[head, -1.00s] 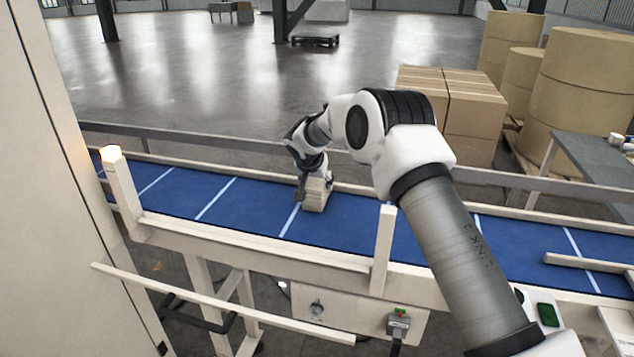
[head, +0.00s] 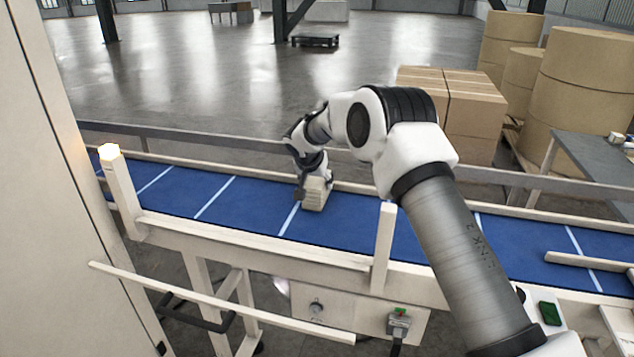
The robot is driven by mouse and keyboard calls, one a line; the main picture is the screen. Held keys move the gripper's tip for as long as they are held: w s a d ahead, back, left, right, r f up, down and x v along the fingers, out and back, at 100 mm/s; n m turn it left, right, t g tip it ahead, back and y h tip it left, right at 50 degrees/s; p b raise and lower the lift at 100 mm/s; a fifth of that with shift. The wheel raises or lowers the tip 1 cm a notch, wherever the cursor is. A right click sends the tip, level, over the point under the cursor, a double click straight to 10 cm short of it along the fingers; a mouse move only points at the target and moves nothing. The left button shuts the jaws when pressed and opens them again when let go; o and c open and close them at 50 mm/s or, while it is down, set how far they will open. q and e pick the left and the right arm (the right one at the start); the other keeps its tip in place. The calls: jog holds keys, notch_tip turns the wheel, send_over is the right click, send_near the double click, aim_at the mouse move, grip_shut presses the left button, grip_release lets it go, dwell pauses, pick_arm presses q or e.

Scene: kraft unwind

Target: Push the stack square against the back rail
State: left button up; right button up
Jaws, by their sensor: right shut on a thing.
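The stack (head: 315,195) is a small cream block of layered pieces on the blue conveyor belt (head: 255,207), just right of a white cross line. The back rail (head: 355,188) is the cream strip along the belt's far edge, close behind the stack. My right gripper (head: 303,190) reaches down from above and is shut on the stack at its left side; its fingers are dark and small. The arm hides part of the rail, so I cannot tell whether the stack touches it. My left gripper is not in view.
A grey guard bar (head: 230,145) runs beyond the belt. A cream front frame with a post (head: 384,247) stands on the near side. A cream guide bar (head: 590,262) lies over the belt at right. Cartons (head: 470,130) and paper rolls (head: 580,100) stand behind.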

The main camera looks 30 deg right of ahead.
jog(key=o, duration=1.4)
jog(key=shift+c, duration=0.2)
jog(key=shift+s+a, duration=0.1)
jog(key=v, duration=1.1)
jog(key=shift+r, duration=0.4)
